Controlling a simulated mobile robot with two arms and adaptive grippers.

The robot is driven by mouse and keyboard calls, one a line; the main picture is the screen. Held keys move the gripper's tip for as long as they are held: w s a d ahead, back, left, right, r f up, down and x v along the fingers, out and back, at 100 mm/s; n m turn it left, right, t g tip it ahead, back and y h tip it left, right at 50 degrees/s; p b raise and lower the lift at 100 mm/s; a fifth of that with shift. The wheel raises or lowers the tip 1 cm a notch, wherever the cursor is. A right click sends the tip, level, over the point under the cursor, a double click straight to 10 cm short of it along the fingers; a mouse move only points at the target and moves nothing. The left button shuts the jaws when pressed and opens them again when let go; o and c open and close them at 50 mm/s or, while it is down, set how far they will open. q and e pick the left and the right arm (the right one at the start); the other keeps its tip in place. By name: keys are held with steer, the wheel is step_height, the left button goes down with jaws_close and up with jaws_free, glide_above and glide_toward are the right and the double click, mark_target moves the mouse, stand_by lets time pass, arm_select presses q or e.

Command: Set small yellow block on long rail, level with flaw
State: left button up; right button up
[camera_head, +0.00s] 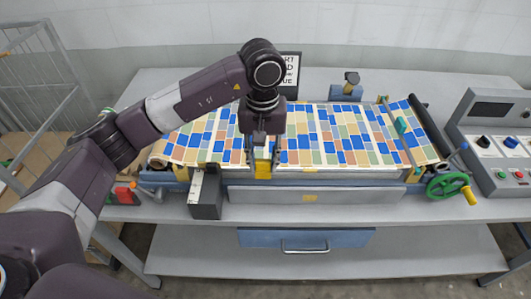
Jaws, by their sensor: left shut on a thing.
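My left gripper (262,158) points down at the front edge of the patterned sheet (330,135). It is shut on the small yellow block (263,169). The block is at the long rail (350,178), which runs along the sheet's near side. I cannot tell whether the block touches the rail. I cannot make out the flaw among the blue, orange, green and cream patches; my arm and gripper hide part of the sheet. My right gripper is out of view.
A green handwheel (447,187) is at the press's right end, beside a control panel (495,140). A yellow mark (310,198) shows on the grey front panel. A blue drawer (306,238) hangs below.

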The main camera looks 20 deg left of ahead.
arm_select(q)
steer(key=shift+d+f, duration=0.1)
steer(key=shift+d, duration=0.15)
steer(key=shift+a+f, duration=0.3)
steer(key=shift+f, duration=0.2)
steer(key=shift+a+f, duration=0.1)
steer(key=shift+f, duration=0.6)
steer(key=f+b, duration=0.2)
steer(key=shift+d+f, duration=0.2)
steer(key=shift+f, duration=0.2)
steer(key=shift+f+b, duration=0.55)
steer(key=shift+b, duration=0.15)
steer(key=shift+f, duration=0.15)
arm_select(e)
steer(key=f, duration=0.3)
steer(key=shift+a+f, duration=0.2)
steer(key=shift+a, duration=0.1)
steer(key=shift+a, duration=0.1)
